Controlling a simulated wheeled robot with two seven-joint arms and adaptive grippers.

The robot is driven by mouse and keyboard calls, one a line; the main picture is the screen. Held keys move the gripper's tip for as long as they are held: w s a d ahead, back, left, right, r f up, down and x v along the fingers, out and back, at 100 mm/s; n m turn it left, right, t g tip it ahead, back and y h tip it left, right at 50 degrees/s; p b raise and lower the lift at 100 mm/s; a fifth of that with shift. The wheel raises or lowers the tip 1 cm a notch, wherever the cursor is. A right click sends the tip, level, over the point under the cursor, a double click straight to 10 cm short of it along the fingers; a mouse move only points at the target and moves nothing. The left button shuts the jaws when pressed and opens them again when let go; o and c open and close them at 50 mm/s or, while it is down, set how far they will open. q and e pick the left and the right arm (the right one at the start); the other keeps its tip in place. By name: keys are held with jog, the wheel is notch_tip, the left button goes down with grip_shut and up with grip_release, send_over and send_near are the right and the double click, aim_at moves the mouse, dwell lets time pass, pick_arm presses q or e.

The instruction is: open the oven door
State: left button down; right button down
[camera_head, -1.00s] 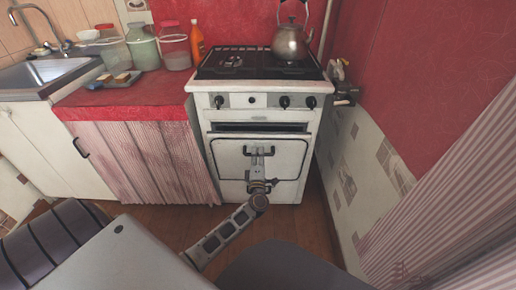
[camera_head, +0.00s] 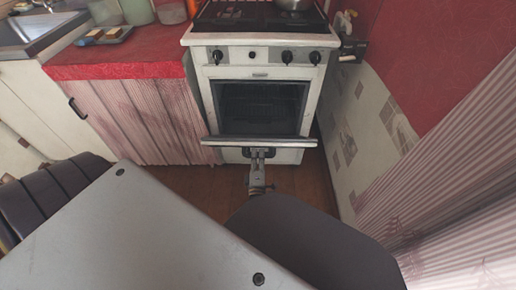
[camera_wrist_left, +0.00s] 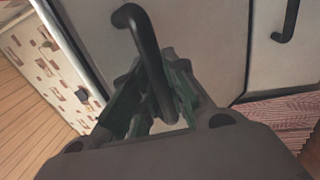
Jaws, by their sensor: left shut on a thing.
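The white stove's oven door (camera_head: 225,141) is tilted down and open. In the head view I look along its top edge, and the dark oven cavity (camera_head: 262,103) with a rack shows behind it. My left gripper (camera_head: 258,155) is at the front of the door, near its middle. In the left wrist view, a black bar handle (camera_wrist_left: 137,27) runs between the two green-padded fingers of my left gripper (camera_wrist_left: 155,105), which is shut on it. My right gripper is not in view.
Several knobs (camera_head: 287,57) line the stove's front, and a kettle (camera_head: 291,5) stands on top. A red counter (camera_head: 130,58) and striped curtain (camera_head: 140,115) are at left. A tiled wall (camera_head: 365,125) is close at right. Some wooden floor (camera_head: 200,182) shows before the stove.

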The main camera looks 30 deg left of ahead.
aim_at(258, 140)
pick_arm(q)
jog(key=shift+s+d+f, duration=0.1)
jog(key=shift+f, duration=0.3)
jog(key=c, duration=1.4)
grip_release()
jog(key=shift+r, duration=0.15)
jog(key=shift+r, duration=4.9)
jog(key=shift+c, duration=0.5)
